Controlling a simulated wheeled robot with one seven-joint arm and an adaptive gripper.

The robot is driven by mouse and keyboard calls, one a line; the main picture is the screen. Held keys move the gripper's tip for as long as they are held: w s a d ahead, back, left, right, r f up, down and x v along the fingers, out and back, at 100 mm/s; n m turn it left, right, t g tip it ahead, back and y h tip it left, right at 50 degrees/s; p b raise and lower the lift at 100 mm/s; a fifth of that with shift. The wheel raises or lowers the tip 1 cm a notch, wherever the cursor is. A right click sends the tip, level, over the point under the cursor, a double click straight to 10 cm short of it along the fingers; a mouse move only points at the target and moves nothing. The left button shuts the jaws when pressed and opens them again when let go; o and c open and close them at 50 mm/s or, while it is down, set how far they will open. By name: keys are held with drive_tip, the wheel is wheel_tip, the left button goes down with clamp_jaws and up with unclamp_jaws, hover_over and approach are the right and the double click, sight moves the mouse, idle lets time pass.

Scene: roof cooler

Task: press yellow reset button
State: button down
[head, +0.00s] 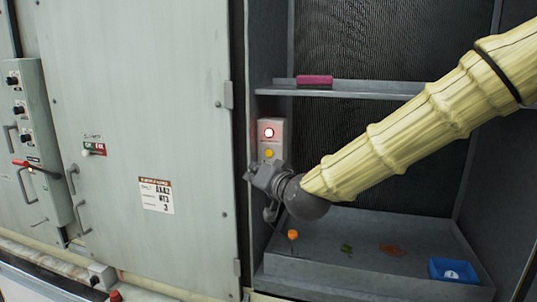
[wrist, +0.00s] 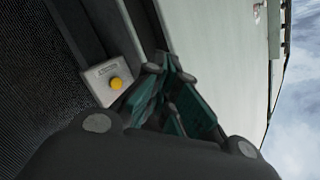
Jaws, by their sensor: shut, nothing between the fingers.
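The yellow reset button (head: 269,153) sits on a pale upright control box (head: 277,129), below a lit red light (head: 268,132). In the wrist view the yellow button (wrist: 116,83) shows on the box's light face, left of the fingers. My gripper (head: 259,175) is just below the button in the head view, close to the box. Its fingers are shut and empty. In the wrist view my gripper (wrist: 165,65) points beside the box, and I see no contact with the button. The lower part of the box is hidden behind the gripper in the head view.
A shelf (head: 370,87) with a pink block (head: 314,80) is above. A grey tray (head: 350,268) below holds an orange-topped knob (head: 292,235) and a blue bin (head: 454,271). A large pale cabinet door (head: 140,120) stands left of the open bay.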

drive_tip(key=w+d, duration=0.2)
drive_tip(key=w, duration=0.6)
drive_tip(key=shift+w+d+p, duration=0.2)
drive_tip(key=shift+d+p, duration=0.15)
drive_tip(key=shift+w+d, duration=0.25)
drive_tip(key=shift+w, duration=0.55)
idle(2.5)
drive_tip(key=shift+s+b, duration=0.1)
drive_tip(key=shift+b, duration=0.2)
drive_tip(key=shift+s+a, duration=0.25)
drive_tip(key=shift+s, duration=0.5)
drive_tip(key=s, duration=0.1)
drive_tip(key=s+a, duration=0.1)
drive_tip(key=s, duration=0.1)
drive_tip(key=s+b, duration=0.1)
drive_tip(key=shift+s+a, duration=0.3)
drive_tip(key=shift+s, duration=0.1)
